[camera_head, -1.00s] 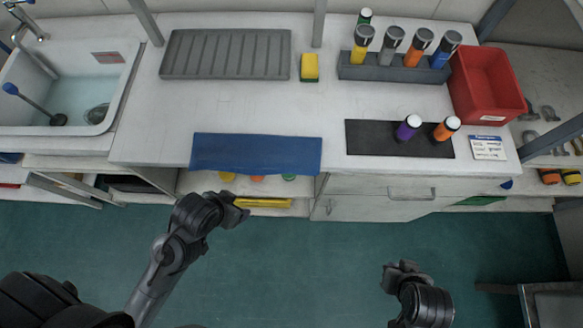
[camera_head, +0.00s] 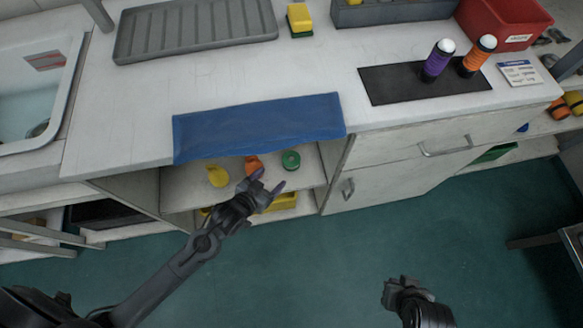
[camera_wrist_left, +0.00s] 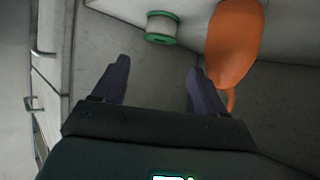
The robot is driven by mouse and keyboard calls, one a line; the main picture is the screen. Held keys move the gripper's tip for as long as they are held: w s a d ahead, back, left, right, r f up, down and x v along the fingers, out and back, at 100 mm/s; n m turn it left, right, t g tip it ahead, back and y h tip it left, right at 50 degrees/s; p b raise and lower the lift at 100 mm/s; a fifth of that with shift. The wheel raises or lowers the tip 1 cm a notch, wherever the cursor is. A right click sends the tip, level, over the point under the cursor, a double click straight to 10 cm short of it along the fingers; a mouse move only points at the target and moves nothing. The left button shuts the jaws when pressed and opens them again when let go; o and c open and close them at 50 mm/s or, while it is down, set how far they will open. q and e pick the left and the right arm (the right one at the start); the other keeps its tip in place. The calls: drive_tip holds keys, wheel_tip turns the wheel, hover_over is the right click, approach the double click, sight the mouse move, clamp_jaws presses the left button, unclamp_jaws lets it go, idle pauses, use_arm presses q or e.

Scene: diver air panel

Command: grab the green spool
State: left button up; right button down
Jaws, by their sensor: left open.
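The green spool (camera_head: 290,160) stands on the shelf under the counter, right of an orange item (camera_head: 253,166). In the left wrist view the spool (camera_wrist_left: 162,27) has green rims and a pale middle, and it lies beyond the fingertips. The orange item (camera_wrist_left: 235,45) shows there close to the right finger. My left gripper (camera_head: 267,182) is open and empty at the front of the shelf, below and left of the spool. My right gripper (camera_head: 405,287) is low over the floor at the right; its jaws are not clear.
A yellow item (camera_head: 217,175) stands at the left on the shelf. A blue cloth (camera_head: 258,127) hangs over the counter edge above the opening. A yellow bin (camera_head: 283,202) sits below the shelf. A closed cabinet with handles (camera_head: 380,174) is to the right.

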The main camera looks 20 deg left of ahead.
sight(290, 161)
use_arm(q)
drive_tip(key=shift+w+d+f+t+b, duration=0.1)
drive_tip(key=shift+w+f+t+b, duration=0.3)
drive_tip(key=shift+f, duration=0.45)
drive_tip(key=b+x, duration=0.2)
drive_tip(key=x, duration=0.2)
drive_tip(key=shift+w+d+f, duration=0.1)
drive_tip(key=shift+w, duration=0.1)
drive_tip(key=shift+w+d+f+b, duration=0.1)
drive_tip(key=shift+w+b, duration=0.2)
drive_tip(key=shift+w, duration=0.15)
drive_tip(key=shift+w+f+b, duration=0.3)
drive_tip(key=shift+b, duration=0.2)
drive_tip(key=b+x, duration=0.3)
drive_tip(key=x, duration=0.1)
drive_tip(key=shift+r, duration=0.1)
drive_tip(key=shift+w, duration=0.3)
drive_tip(key=shift+s, duration=0.1)
